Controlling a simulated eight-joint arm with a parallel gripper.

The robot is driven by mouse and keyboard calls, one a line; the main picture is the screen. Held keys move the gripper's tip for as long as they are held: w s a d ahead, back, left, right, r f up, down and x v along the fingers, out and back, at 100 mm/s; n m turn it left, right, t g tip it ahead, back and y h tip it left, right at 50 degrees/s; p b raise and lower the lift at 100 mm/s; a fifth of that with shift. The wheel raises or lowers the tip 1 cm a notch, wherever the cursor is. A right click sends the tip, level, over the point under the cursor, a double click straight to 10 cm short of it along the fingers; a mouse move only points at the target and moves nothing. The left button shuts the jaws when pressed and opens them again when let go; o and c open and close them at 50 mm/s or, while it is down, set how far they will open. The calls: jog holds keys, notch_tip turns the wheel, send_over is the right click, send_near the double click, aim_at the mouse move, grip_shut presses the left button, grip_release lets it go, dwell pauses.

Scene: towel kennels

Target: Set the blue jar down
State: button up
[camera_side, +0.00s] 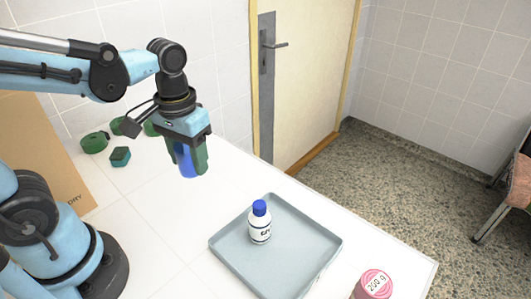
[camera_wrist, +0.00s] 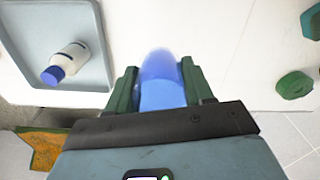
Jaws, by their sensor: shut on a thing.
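My gripper (camera_side: 188,158) is shut on the blue jar (camera_side: 184,162) and holds it above the white table, behind and left of the grey tray. In the wrist view the translucent blue jar (camera_wrist: 160,80) sits between the two green fingers of my gripper (camera_wrist: 162,92). The fingers hide part of the jar in the side view. I cannot tell its exact height above the table.
A grey tray (camera_side: 291,210) holds a white bottle (camera_side: 260,227) with a blue cap. A pink jar (camera_side: 374,284) stands near the table's front edge. Green round things (camera_side: 95,142) and a dark green block (camera_side: 120,156) lie at the left. The table (camera_side: 185,225) left of the tray is clear.

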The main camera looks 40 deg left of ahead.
send_over(190, 240)
jog(key=f, duration=0.2)
jog(key=shift+f, duration=4.1)
jog(key=shift+f, duration=0.15)
jog(key=o, duration=0.7)
jog(key=shift+o, duration=0.2)
